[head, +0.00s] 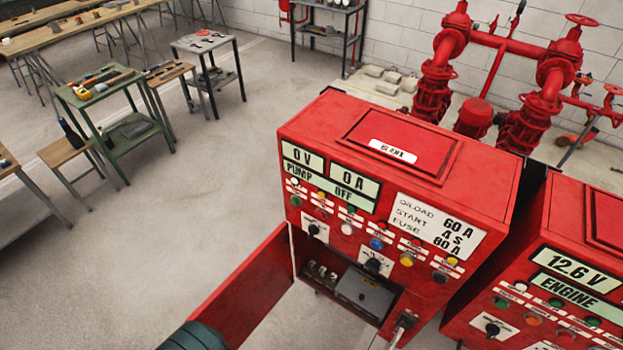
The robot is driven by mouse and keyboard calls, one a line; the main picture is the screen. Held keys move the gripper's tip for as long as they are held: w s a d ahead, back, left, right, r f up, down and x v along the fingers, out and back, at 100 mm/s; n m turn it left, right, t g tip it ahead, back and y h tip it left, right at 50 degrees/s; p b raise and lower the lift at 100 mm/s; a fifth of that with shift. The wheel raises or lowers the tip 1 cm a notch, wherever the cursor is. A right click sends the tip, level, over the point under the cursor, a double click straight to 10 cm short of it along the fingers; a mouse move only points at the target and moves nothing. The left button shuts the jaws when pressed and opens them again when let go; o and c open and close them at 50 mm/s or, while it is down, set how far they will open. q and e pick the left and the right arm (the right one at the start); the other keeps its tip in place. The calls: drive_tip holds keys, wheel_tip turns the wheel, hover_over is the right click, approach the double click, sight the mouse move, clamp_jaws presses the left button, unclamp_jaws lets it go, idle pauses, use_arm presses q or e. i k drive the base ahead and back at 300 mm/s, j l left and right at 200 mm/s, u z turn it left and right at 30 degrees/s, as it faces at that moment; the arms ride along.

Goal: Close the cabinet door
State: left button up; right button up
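The red control cabinet (395,165) stands right of centre, with displays, buttons and knobs on its front. Its door (245,290) stands open, swung out to the left and toward me from the left edge of the opening. Inside the opening (355,288) I see a grey box and small fittings. A dark green rounded part (195,337), likely of my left arm, shows at the bottom edge near the door's outer end. I cannot tell whether it touches the door. No fingers of either gripper are in view.
A second red cabinet (560,270) stands close on the right. Red pump pipes (500,80) rise behind. A green tool table (115,110), a small stool (68,152) and workbenches are at the left. The floor (200,220) left of the door is clear.

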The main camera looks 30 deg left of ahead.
sight(235, 310)
drive_tip(key=k+j+z, duration=0.1)
drive_tip(key=k, duration=0.25)
drive_tip(key=k+j+z, duration=0.1)
drive_tip(key=k+j, duration=0.2)
drive_tip(key=k+j+z, duration=0.15)
drive_tip(key=j, duration=0.3)
drive_tip(key=k+j+z, duration=0.35)
drive_tip(key=k+j, duration=0.25)
drive_tip(key=j, duration=0.15)
drive_tip(key=j+z, duration=0.35)
drive_tip(key=j, duration=1.35)
